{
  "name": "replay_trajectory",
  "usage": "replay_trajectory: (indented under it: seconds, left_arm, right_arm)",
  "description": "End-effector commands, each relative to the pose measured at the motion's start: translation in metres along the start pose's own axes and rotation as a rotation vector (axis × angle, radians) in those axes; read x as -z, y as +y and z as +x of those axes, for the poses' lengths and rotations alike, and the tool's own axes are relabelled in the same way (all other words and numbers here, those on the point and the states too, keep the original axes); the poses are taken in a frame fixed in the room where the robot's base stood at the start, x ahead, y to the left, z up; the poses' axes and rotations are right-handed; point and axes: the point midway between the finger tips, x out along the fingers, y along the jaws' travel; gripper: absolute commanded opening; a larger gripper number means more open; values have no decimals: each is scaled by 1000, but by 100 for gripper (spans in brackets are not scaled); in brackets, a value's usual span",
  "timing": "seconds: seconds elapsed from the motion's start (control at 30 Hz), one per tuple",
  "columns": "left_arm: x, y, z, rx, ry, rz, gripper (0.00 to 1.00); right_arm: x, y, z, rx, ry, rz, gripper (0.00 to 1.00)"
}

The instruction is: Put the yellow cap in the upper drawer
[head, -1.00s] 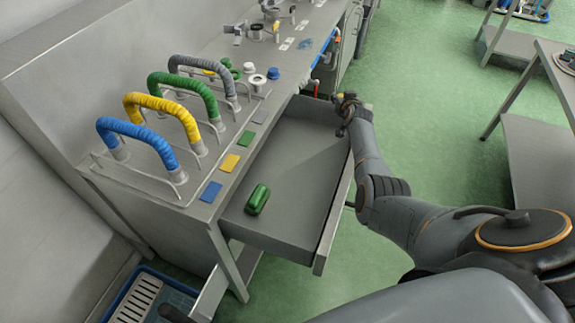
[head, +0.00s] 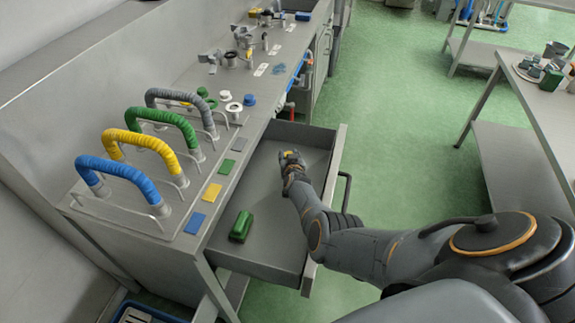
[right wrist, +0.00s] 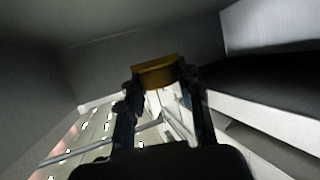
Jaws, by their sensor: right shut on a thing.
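The yellow cap (right wrist: 155,72) is between the fingertips of my right gripper (right wrist: 160,85) in the right wrist view. In the head view my right gripper (head: 291,160) is shut on the yellow cap (head: 288,154), over the far part of the open upper drawer (head: 262,205). The cap is small there, and I cannot tell whether it touches the drawer floor. A green object (head: 241,226) lies in the near part of the drawer. My left gripper is not in view.
The bench top carries blue (head: 125,178), yellow (head: 150,143) and green (head: 172,122) wrapped hoses, a grey hose (head: 172,95), coloured mats and small caps. The drawer's raised front panel (head: 312,255) borders my forearm. A side table (head: 550,95) stands at right, with open green floor between.

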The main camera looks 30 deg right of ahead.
Motion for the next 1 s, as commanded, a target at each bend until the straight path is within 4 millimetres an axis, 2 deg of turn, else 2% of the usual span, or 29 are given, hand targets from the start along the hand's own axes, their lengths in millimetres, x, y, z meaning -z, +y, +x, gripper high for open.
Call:
replay_trajectory:
  seconds: [0.07, 0.1, 0.23, 0.57, 1.0]
  left_arm:
    - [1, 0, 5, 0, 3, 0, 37]
    - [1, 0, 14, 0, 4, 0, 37]
    - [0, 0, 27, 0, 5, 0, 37]
    - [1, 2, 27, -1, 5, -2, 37]
    - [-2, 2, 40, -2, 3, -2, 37]
  right_arm:
    - [-13, -7, -1, 2, -3, 0, 5]
    - [-22, -6, 3, 1, -3, -1, 5]
    - [-36, -6, 10, 1, -1, -1, 5]
    - [-36, -6, 10, 1, 0, 1, 5]
    - [-49, -5, 15, 1, -1, 1, 5]
